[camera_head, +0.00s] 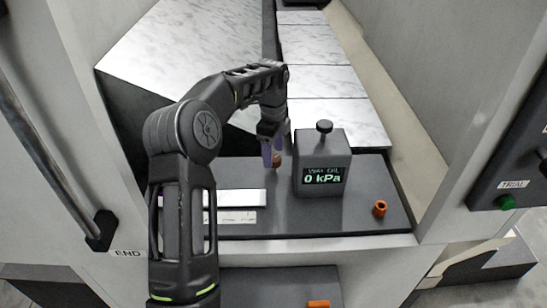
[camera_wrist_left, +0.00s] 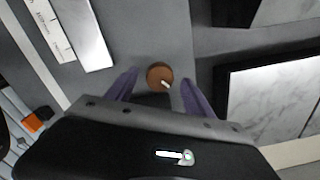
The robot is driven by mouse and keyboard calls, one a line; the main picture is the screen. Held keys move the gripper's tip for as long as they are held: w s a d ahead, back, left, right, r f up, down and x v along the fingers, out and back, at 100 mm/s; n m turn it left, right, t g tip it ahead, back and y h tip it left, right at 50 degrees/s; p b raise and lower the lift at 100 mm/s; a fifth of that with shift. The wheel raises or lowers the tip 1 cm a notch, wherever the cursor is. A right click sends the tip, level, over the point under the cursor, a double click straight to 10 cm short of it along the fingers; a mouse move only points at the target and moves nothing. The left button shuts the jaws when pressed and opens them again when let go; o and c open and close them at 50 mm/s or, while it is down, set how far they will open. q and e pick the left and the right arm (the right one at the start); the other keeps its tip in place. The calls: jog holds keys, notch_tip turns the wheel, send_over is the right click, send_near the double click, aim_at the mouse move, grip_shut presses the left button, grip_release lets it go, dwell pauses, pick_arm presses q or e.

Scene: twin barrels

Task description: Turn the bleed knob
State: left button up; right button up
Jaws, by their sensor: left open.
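A round brown knob (camera_wrist_left: 160,76) with a short white mark on it stands on the grey deck, and I take it for the bleed knob. In the head view the knob (camera_head: 277,161) shows partly behind my left gripper (camera_head: 270,156). My left gripper (camera_wrist_left: 160,80) is open, its two purple fingers on either side of the knob in the wrist view. I see a gap on each side; contact is not visible. My right gripper is not in view.
A grey gauge box (camera_head: 321,162) reading 0 kPa, with a black cap (camera_head: 324,127) on top, stands just right of the knob. An orange ring-like piece (camera_head: 380,209) is at the deck's right. Pale bars (camera_head: 236,198) lie left. Marble slabs (camera_head: 340,118) are behind.

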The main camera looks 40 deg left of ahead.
pick_arm(q)
jog(key=shift+f+b, duration=0.3)
jog(key=shift+f, duration=0.6)
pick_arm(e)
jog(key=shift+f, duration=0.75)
pick_arm(q)
jog(key=shift+c, duration=0.5)
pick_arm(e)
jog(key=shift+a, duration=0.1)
pick_arm(q)
grip_shut()
jog(key=shift+n, duration=0.4)
jog(key=n, duration=0.4)
jog(key=shift+d, duration=0.1)
jog(key=n, duration=0.5)
jog(key=shift+n, duration=0.4)
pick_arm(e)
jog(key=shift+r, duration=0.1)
